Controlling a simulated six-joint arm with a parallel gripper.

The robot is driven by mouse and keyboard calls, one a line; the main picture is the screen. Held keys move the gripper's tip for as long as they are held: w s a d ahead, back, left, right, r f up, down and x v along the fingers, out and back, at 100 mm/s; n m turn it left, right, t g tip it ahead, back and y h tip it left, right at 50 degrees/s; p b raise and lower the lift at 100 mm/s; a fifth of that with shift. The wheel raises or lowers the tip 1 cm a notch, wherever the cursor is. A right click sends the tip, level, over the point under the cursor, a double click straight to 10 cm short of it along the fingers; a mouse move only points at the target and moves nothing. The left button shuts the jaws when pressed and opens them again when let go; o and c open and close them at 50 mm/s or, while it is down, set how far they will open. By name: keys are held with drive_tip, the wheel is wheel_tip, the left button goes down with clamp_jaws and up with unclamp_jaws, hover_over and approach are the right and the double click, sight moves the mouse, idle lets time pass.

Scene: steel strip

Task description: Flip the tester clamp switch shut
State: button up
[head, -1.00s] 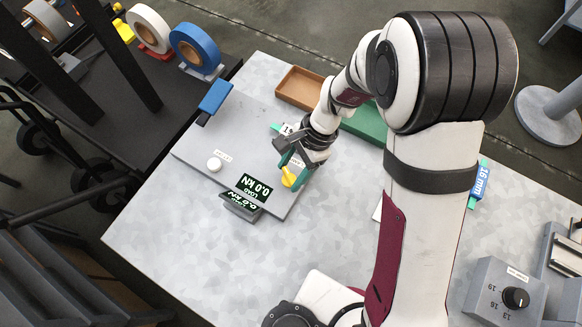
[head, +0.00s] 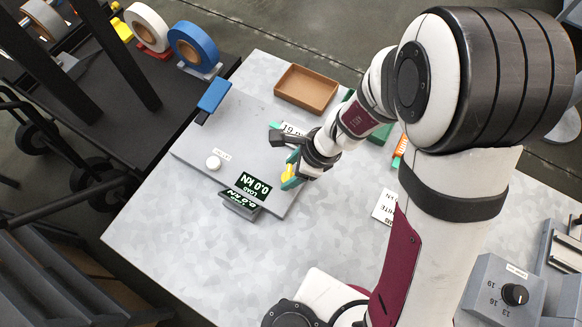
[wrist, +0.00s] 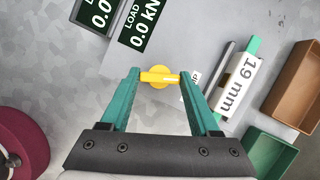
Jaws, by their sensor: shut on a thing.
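The tester is a grey plate (head: 185,152) with a black display (head: 253,186) reading LOAD 0.0 kN. Its yellow clamp switch (wrist: 158,76) sits between my green fingertips in the wrist view. My gripper (head: 291,172) is shut on the yellow switch, at the plate's right side; the fingers partly cover it in the head view. A small label beside the switch is mostly hidden by the right finger. A green strip with a white 19 mm tag (wrist: 238,80) lies beside a dark clamp bar (wrist: 223,66), to the right of the switch in the wrist view.
A brown tray (head: 306,90) and a green tray (wrist: 268,155) stand beyond the plate. A blue block (head: 213,97) and a white button (head: 213,163) are on the plate. A grey dial box (head: 505,290) stands at lower right.

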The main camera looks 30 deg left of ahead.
idle(0.5)
drive_tip(key=o, duration=1.4)
drive_tip(key=shift+c, duration=0.2)
drive_tip(key=v, duration=1.5)
drive_tip(key=shift+d+r, duration=0.15)
drive_tip(key=shift+r, duration=0.2)
